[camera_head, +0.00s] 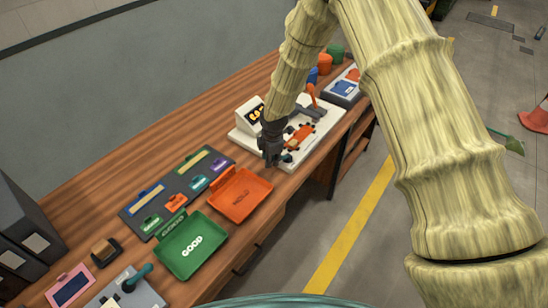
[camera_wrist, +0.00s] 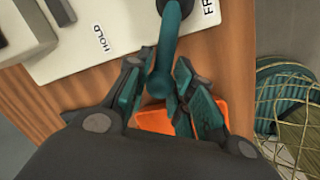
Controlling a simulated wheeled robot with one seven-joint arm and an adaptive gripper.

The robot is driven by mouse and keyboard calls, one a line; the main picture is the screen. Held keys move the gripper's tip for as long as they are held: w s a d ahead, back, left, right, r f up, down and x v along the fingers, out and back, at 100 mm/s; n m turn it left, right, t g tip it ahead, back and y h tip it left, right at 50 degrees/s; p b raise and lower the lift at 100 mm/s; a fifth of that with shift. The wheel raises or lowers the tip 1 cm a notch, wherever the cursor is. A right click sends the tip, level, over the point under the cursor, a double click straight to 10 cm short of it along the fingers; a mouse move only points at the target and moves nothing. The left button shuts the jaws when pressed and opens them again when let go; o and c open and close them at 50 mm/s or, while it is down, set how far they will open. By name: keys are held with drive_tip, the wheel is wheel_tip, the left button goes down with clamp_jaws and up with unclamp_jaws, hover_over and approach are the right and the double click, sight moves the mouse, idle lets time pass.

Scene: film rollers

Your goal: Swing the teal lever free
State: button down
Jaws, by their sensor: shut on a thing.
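The teal lever (camera_wrist: 168,45) rises from a dark pivot on the white base plate in the wrist view. The plate (camera_wrist: 70,60) carries the printed word HOLD to the left of the lever and a partly cut-off label starting with FR to the right. My gripper (camera_wrist: 160,78) is shut on the rounded knob end of the lever, one finger on each side. A small teal bit of the lever (camera_head: 287,157) shows beside the fingers.
An orange tray (camera_head: 240,193) and a green GOOD tray (camera_head: 190,245) lie near the table's front edge. A dark board (camera_head: 170,178) with coloured pieces is behind them. An orange lever (camera_head: 311,95) stands on the machine. Another teal-handled device (camera_head: 137,277) is at lower left.

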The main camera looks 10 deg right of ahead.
drive_tip(key=shift+d, duration=0.15)
drive_tip(key=c, duration=1.2)
unclamp_jaws()
drive_tip(key=r, duration=0.4)
drive_tip(key=s+r, duration=0.1)
drive_tip(key=r, duration=0.2)
drive_tip(key=s+r, duration=0.1)
drive_tip(key=r, duration=0.3)
drive_tip(key=shift+s+d+r, duration=0.1)
drive_tip(key=shift+s+r, duration=0.05)
drive_tip(key=shift+r, duration=0.2)
